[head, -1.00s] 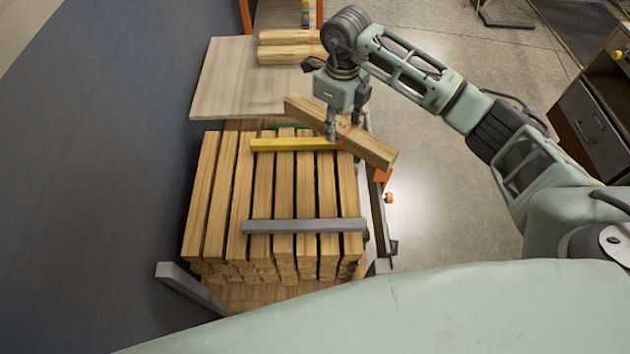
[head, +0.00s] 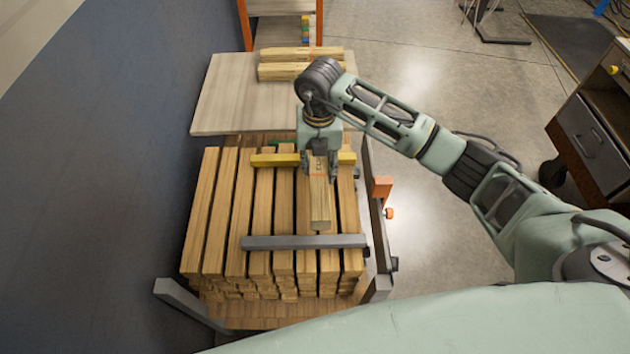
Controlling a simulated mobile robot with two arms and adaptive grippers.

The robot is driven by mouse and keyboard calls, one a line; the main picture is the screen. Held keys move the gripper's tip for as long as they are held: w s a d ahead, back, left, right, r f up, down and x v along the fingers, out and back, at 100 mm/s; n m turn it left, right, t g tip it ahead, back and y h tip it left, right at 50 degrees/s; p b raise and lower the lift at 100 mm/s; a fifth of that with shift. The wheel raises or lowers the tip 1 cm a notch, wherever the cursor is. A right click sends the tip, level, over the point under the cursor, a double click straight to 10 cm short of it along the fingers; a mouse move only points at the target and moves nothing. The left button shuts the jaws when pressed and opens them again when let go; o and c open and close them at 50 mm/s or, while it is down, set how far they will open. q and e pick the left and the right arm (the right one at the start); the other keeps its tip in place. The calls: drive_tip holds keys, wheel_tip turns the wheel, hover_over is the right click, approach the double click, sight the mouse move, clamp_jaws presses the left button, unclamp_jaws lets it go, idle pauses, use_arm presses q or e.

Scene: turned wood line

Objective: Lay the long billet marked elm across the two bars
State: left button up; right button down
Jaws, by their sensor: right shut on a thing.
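My right gripper (head: 318,168) is shut on a long wooden billet (head: 320,205), which has a dark mark and an orange line near the fingers. The billet points lengthwise toward the camera, in line with the stacked billets below. It shows over the yellow bar (head: 275,160), and its near end is just short of the grey bar (head: 285,242) in the picture. Both bars lie crosswise on top of the stack. I cannot tell whether the billet touches either bar. The gripper hides its far end and part of the yellow bar. My left gripper is not in view.
The stack of billets (head: 208,215) stands in a rack with a grey post (head: 185,300) at front left and an orange part (head: 381,187) at right. Behind, a pale board (head: 225,95) carries more billets (head: 300,54). A dark wall (head: 90,170) runs along the left.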

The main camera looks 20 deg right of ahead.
drive_tip(key=shift+s+a+f, duration=0.75)
drive_tip(key=shift+s, duration=0.2)
wheel_tip(320, 180, down, 4)
drive_tip(key=shift+r+p, duration=0.1)
drive_tip(key=shift+p, duration=0.35)
drive_tip(key=shift+f, duration=0.2)
drive_tip(key=c, duration=1.2)
unclamp_jaws()
